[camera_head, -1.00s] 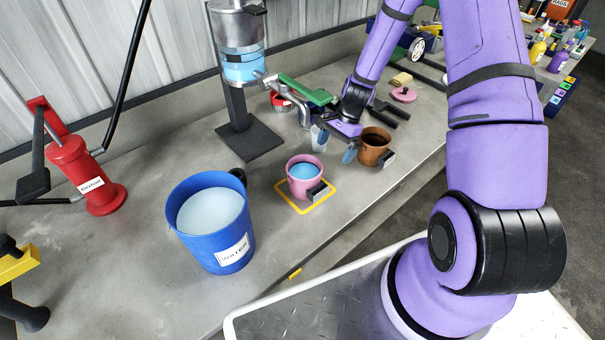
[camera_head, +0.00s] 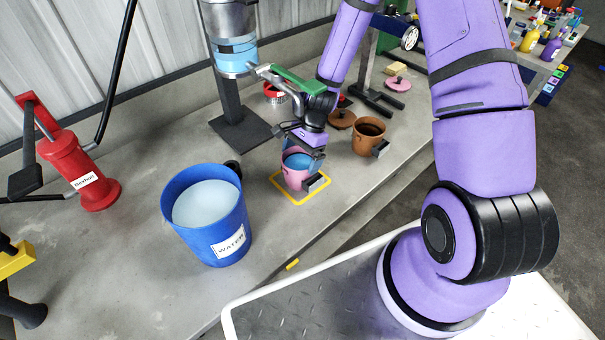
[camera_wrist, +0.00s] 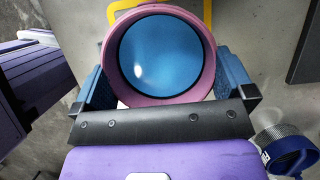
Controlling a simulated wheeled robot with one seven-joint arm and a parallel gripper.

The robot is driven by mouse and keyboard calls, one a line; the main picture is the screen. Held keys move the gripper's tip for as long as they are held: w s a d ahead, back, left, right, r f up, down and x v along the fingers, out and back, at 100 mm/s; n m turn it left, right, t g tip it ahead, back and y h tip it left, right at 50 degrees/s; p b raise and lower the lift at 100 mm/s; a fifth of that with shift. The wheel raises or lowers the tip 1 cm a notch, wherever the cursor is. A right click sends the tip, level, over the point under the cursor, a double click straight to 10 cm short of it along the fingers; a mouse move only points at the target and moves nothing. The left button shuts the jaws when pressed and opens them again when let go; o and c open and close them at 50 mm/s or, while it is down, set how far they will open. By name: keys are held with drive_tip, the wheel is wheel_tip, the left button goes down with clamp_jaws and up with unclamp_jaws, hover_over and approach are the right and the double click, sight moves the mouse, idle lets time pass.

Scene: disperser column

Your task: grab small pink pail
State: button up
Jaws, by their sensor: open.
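The small pink pail (camera_head: 294,178) holds blue liquid and stands upright on the yellow-outlined square (camera_head: 276,187) on the bench. My gripper (camera_head: 299,157) is at the pail's upper part, reaching in from the back right. In the wrist view, the pail's pink rim (camera_wrist: 112,55) lies between the two blue fingers of my open gripper (camera_wrist: 168,88), one on each side. Whether the fingers touch the pail wall is unclear. The pail's small grey handle block (camera_head: 316,183) sticks out toward the front right.
A blue bucket labelled WATER (camera_head: 229,243) stands left of the pail. A brown pot (camera_head: 366,141) stands to its right. The disperser column (camera_head: 232,100) with a green handle (camera_head: 298,80) rises behind. A red pump (camera_head: 80,172) is at the far left.

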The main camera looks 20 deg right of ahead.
drive_tip(key=shift+s+a+f, duration=0.15)
drive_tip(key=shift+a+f, duration=0.15)
drive_tip(key=shift+f, duration=0.3)
drive_tip(key=c, duration=1)
drive_tip(key=shift+r, duration=0.15)
